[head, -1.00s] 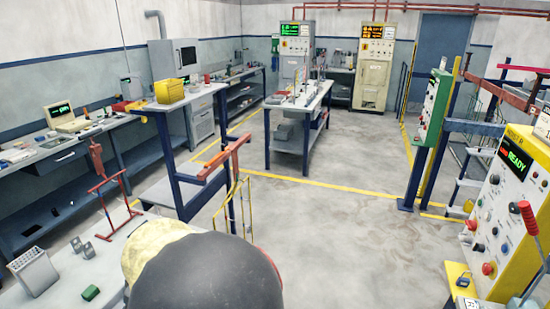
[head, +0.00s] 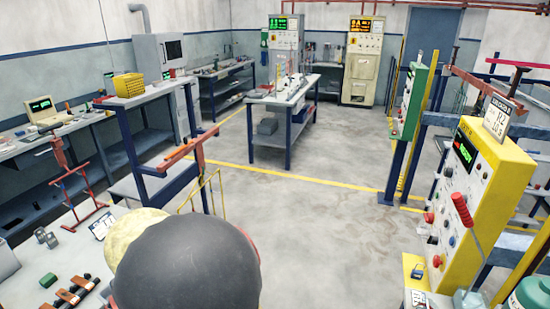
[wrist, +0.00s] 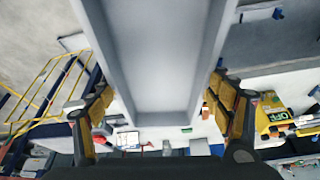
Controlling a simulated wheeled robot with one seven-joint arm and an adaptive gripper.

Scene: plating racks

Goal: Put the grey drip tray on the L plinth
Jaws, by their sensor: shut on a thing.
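The grey drip tray (wrist: 155,60) fills the upper middle of the wrist view, seen close up with its raised rims. My gripper (wrist: 160,92) has one yellow-and-dark finger at each side of the tray and is shut on it. The tray is held in the air above the workshop surfaces. In the head view a large dark rounded part of my own arm covers the lower middle, and neither my gripper nor the tray shows there. I cannot pick out the L plinth in either view.
A pale worktop (head: 22,285) at lower left carries a red stand (head: 78,190), a green block (head: 48,280) and small parts. A yellow control panel (head: 480,185) with a red-knobbed lever stands at right. A table (head: 285,97) stands mid-room. The floor (head: 320,220) between is clear.

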